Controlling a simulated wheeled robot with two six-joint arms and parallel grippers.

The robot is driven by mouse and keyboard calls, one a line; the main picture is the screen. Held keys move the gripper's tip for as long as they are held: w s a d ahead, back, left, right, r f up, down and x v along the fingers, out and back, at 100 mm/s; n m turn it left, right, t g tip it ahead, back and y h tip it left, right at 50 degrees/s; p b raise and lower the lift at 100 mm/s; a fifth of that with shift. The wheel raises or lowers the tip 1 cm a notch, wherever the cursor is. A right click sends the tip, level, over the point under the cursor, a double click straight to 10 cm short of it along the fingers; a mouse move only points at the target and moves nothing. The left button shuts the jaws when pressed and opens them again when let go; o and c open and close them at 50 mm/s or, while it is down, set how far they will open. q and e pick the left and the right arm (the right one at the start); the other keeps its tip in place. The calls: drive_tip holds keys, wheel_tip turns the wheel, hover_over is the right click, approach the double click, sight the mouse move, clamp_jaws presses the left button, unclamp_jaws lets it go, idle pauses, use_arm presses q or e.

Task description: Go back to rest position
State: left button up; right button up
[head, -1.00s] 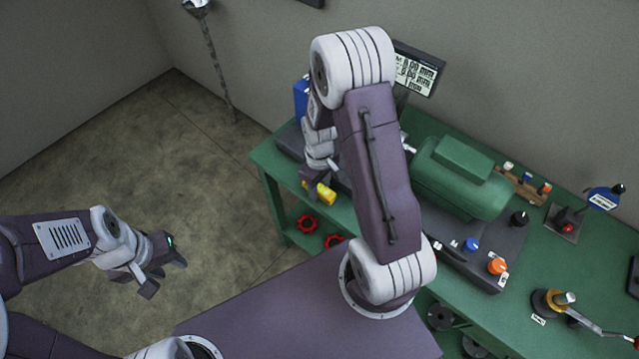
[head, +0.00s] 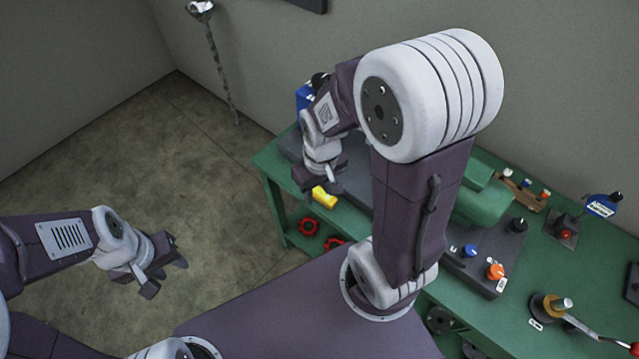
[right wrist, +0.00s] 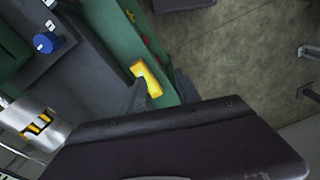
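My left gripper (head: 162,271) hangs over bare floor at the left, its two fingers apart and nothing between them. My right arm rises large in the middle of the head view and bends over the green workbench. My right gripper (head: 316,187) points down near the bench's left end, close to a yellow block (head: 324,196); its fingers are partly hidden there. In the right wrist view the yellow block (right wrist: 147,78) lies on the green bench near the dark fingers, and I see nothing held.
The green workbench (head: 590,262) bears a green motor-like machine (head: 485,200), a blue knob (head: 470,250), an orange knob (head: 495,271) and a lever tool (head: 562,305). Red handwheels (head: 309,227) sit below its front edge. The floor (head: 120,160) at left is clear.

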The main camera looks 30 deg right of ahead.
drive_tip(key=shift+s+a+f+m, duration=0.1)
drive_tip(key=shift+s+a+m, duration=0.2)
drive_tip(key=shift+s, duration=0.25)
drive_tip(key=shift+s+a+m, duration=0.15)
drive_tip(key=shift+s+m, duration=0.15)
drive_tip(key=shift+s, duration=0.25)
drive_tip(key=shift+s, duration=0.1)
